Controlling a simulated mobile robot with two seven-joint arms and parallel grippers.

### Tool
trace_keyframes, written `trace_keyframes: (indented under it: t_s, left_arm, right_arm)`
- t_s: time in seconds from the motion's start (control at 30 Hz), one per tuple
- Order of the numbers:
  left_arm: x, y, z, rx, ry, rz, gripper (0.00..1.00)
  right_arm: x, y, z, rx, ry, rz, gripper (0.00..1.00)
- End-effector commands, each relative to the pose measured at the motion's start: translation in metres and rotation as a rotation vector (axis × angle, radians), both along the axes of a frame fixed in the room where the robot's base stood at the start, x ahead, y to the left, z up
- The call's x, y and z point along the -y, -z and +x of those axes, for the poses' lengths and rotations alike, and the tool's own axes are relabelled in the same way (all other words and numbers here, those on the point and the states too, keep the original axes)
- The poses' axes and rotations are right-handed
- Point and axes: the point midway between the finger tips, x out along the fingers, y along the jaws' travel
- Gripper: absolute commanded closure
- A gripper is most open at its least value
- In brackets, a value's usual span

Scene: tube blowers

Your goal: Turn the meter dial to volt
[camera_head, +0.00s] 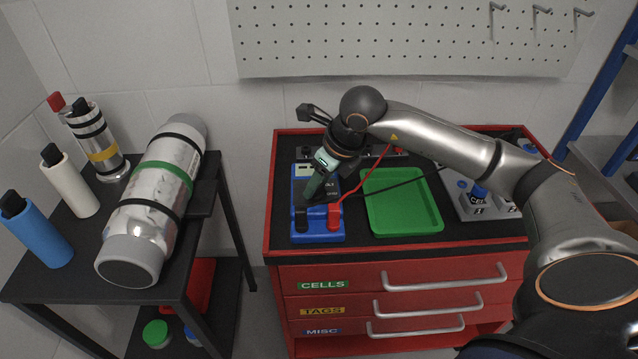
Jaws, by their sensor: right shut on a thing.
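The blue meter (316,234) stands on the left part of the red cabinet's black top. A red plug (334,215) and a black plug (301,218) sit at its front, with a red and a black lead running off to the right. My right arm comes in from the right, and my right gripper (314,190) points down over the middle of the meter. It is shut at the dial; the dial itself is mostly hidden by the gripper, so its setting cannot be read. My left gripper is not in view.
An empty green tray (434,222) lies right of the meter. A grey holder (460,203) with cells is farther right under my arm. A black cart (80,268) at the left bears a large silver cylinder (150,205) and several bottles. A pegboard (400,40) hangs behind.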

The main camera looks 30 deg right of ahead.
Motion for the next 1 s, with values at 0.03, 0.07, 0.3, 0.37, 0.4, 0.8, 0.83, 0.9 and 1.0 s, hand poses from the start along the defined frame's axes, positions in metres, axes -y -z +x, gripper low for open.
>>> trace_keyframes:
  t_s: [0.03,0.07,0.3,0.37,0.4,0.8,0.83,0.9,1.0]
  left_arm:
    - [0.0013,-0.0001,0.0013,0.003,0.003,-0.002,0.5]
    - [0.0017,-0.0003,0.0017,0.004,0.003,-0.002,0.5]
    - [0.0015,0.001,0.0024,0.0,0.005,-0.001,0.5]
    - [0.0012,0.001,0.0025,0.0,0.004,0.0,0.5]
    - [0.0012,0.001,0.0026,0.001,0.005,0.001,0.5]
    - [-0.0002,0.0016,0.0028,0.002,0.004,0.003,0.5]
    - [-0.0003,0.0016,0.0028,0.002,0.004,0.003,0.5]
    - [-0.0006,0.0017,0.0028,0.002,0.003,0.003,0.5]
    - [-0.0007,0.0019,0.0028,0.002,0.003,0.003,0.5]
  right_arm:
    - [-0.0005,0.0001,0.0002,0.002,0.015,0.0,1.0]
    - [-0.0006,0.0,0.0002,0.002,0.025,0.0,1.0]
    - [-0.0002,-0.0006,0.0,0.001,0.066,0.0,1.0]
    - [-0.0002,-0.0007,0.0,0.001,0.069,0.0,1.0]
    - [-0.0002,-0.0007,0.0,0.001,0.069,0.0,1.0]
    - [-0.0004,-0.0007,0.0,0.001,0.068,0.0,0.38]
    - [-0.0004,-0.0006,0.0,0.001,0.068,0.0,0.35]
    - [-0.0004,-0.0006,0.0,0.0,0.068,0.0,0.27]
    - [-0.0005,-0.0004,-0.0001,0.0,0.067,0.001,0.22]
